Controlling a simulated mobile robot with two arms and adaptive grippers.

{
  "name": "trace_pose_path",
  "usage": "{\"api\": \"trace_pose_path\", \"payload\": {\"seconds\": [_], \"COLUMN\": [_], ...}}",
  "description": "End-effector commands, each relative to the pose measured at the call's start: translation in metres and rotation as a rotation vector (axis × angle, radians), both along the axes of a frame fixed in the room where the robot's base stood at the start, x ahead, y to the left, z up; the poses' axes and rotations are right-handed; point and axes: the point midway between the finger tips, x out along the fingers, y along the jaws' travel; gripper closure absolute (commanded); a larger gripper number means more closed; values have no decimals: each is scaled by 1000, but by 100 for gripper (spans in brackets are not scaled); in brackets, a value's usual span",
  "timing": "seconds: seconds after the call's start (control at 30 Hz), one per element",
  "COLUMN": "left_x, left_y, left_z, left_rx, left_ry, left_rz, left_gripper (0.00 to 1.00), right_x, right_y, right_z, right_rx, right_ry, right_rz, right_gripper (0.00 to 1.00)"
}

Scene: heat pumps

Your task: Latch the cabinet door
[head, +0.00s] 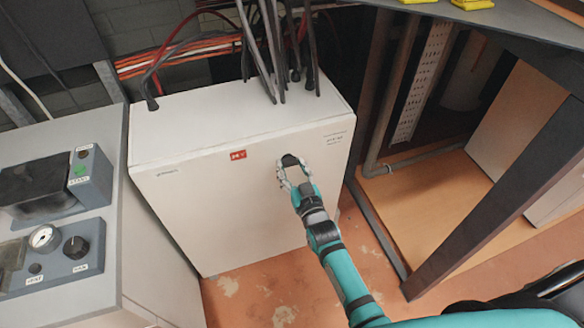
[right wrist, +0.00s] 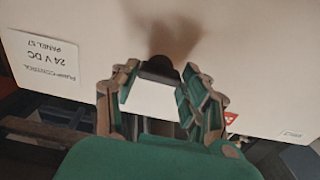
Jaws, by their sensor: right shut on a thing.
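The white cabinet (head: 220,200) stands in the middle of the head view, its front door closed or nearly flush; I cannot tell if it is latched. A dark latch knob (head: 290,160) sits on the right part of the door. My right gripper (head: 293,172) is at the knob, its fingers around it. In the right wrist view the cabinet door (right wrist: 260,60) fills the background, and the dark knob (right wrist: 160,66) shows between the fingertips of the right gripper (right wrist: 160,88). The right gripper is shut on the knob. My left gripper is not in view.
Black cables (head: 275,50) enter the cabinet top. A grey control console (head: 60,220) with a gauge stands at the left. A dark-legged table frame (head: 500,200) stands at the right. The reddish floor (head: 270,290) in front of the cabinet is clear.

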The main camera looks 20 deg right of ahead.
Motion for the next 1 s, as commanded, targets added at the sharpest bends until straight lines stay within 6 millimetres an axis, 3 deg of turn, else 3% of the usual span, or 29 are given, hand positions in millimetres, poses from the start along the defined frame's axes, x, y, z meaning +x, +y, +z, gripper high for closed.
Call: {"api": "trace_pose_path", "payload": {"seconds": [0.37, 1.0], "left_x": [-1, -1], "left_y": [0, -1], "left_z": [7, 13], "left_rx": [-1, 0], "left_ry": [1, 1], "left_rz": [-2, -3], "left_gripper": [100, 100], "right_x": [0, 0], "right_y": [0, -1], "right_z": [1, 0], "right_rx": [176, 776], "right_ry": [6, 25], "right_rz": [0, 1], "right_gripper": [87, 87]}}
